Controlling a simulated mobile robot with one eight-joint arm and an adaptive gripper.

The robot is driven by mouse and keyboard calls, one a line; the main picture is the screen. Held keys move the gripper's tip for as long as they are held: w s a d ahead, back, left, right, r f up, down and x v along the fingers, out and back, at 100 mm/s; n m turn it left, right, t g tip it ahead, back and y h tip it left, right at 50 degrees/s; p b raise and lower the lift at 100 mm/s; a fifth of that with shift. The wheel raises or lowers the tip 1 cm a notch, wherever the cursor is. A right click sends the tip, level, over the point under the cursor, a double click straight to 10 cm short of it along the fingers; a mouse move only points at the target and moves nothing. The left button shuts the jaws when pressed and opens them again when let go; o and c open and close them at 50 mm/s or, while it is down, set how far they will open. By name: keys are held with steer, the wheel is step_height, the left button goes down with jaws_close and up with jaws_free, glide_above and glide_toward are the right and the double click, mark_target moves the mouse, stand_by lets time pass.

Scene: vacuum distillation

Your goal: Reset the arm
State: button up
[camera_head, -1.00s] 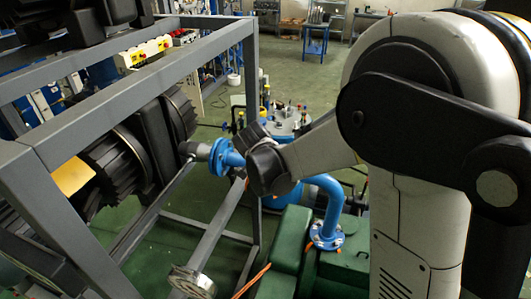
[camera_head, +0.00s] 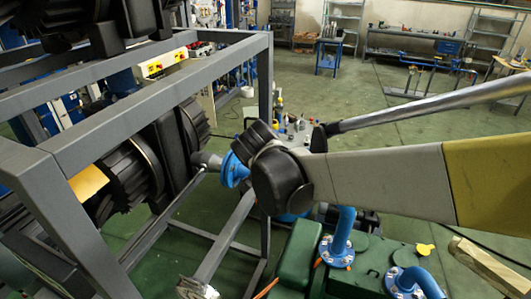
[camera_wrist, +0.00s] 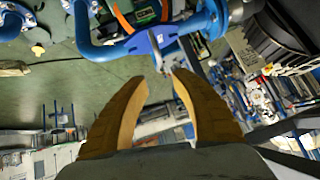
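My arm (camera_head: 385,183) reaches in from the right side of the head view, and a black joint (camera_head: 280,175) of it hangs in front of the blue pipework. My gripper (camera_wrist: 160,77) shows in the wrist view with two orange-brown curved fingers. Its tips are apart with nothing between them. The gripper cannot be made out in the head view.
A grey steel frame (camera_head: 150,95) with dark ribbed machinery (camera_head: 130,165) fills the left. A blue elbow pipe (camera_head: 342,230) rises from green equipment (camera_head: 300,255) at the lower middle. Open green floor (camera_head: 290,85) lies behind, with a workbench (camera_head: 415,45) and shelves at the back wall.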

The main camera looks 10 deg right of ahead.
steer(key=shift+s+a+r, duration=0.1)
steer(key=shift+s+r, duration=0.2)
